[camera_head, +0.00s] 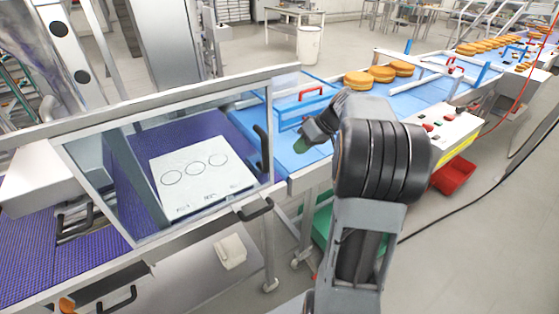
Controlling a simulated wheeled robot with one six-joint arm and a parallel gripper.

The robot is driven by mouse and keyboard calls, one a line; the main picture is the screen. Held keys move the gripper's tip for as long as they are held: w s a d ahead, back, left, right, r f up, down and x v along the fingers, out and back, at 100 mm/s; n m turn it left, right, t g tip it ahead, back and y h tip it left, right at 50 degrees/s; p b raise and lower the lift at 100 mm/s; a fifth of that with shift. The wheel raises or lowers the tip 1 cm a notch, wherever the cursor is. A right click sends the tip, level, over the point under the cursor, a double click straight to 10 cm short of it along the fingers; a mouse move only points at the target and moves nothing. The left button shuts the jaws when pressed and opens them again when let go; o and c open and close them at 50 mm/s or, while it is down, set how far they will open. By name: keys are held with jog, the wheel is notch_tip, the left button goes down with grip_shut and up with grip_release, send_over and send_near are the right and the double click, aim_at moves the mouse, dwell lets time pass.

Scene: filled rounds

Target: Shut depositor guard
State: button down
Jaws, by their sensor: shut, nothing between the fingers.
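The depositor guard (100,165) is a clear panel in a pale metal frame at the left. It stands over a purple belt, and a white plate with several drawn circles shows in its area. A black handle (262,146) is on its right side. I cannot tell from this view whether the guard is fully closed. My gripper (302,145) is right of that handle, over the blue belt, and apart from it. It is small and partly hidden by my wrist. It is shut and holds nothing.
A blue conveyor (420,96) with round filled cakes (382,74) runs to the back right. A control box (445,132) with buttons and a red bin (453,175) are at the right. Another black handle (255,210) juts out below the guard.

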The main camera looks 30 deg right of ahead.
jog(key=w+a+f+p, duration=0.1)
jog(key=a+f+p, duration=0.1)
jog(key=a+f, duration=0.2)
jog(key=shift+w+a+f, duration=0.15)
jog(key=shift+a, duration=1.2)
